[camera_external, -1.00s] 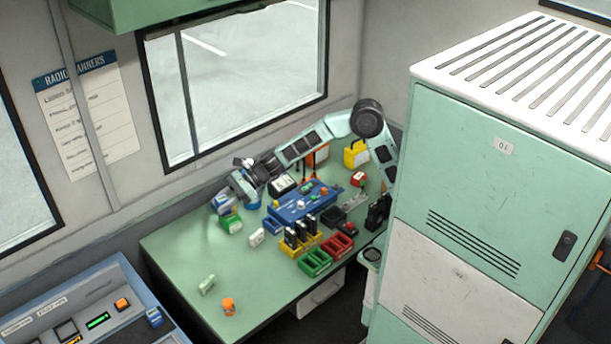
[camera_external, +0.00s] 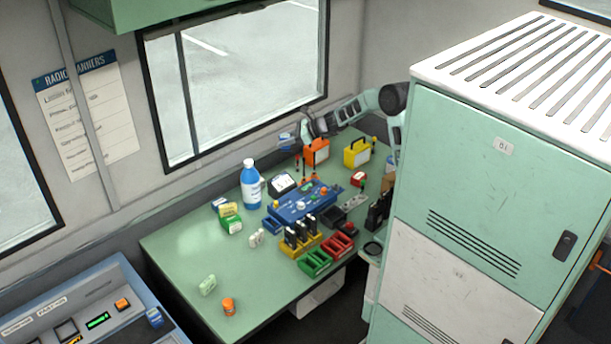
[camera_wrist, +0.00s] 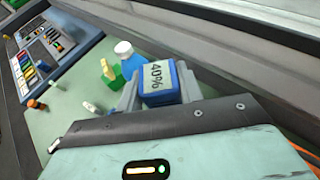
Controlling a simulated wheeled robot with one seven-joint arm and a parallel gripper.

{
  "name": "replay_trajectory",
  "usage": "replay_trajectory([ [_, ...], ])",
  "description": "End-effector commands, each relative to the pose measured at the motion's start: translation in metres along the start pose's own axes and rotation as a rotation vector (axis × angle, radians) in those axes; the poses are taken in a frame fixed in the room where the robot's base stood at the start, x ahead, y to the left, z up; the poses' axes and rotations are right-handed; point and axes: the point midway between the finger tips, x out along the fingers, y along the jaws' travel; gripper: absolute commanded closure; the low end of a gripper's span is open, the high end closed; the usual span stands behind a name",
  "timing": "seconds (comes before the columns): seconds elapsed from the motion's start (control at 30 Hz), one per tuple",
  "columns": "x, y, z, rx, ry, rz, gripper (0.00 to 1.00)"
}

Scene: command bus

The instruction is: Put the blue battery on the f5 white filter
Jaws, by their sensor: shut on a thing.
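The blue battery (camera_wrist: 166,88) has a grey label reading 40% and is held between the fingers of my gripper (camera_wrist: 160,92) in the wrist view. In the external view my gripper (camera_external: 294,138) is raised near the window's lower right corner, with the small blue battery (camera_external: 285,143) at its tip, clear of the table. I cannot tell the f5 white filter for sure, as no label is readable. A small white item (camera_external: 256,237), a pale item (camera_external: 207,285) and a flat white-and-blue item (camera_external: 219,203) lie on the table, away from my gripper.
A blue bottle (camera_external: 250,188) stands near the back, with a green-and-yellow box (camera_external: 230,219) to its left front. Orange (camera_external: 316,152) and yellow (camera_external: 357,153) cases stand at the back right. Colored trays (camera_external: 316,262) crowd the right. The green table's (camera_external: 180,248) left front is mostly free.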

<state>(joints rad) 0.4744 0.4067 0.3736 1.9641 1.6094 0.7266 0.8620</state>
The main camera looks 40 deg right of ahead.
Motion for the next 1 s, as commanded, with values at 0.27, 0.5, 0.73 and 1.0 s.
replay_trajectory([
  [0.27, -0.112, -0.087, -0.048, 0.093, 0.002, -0.209, 0.91],
  [0.5, -0.22, -0.132, -0.094, 0.175, -0.001, -0.389, 0.91],
  [0.73, -0.325, -0.148, -0.138, 0.251, -0.008, -0.562, 0.91],
  [1.0, -0.401, -0.144, -0.17, 0.306, -0.015, -0.691, 0.91],
])
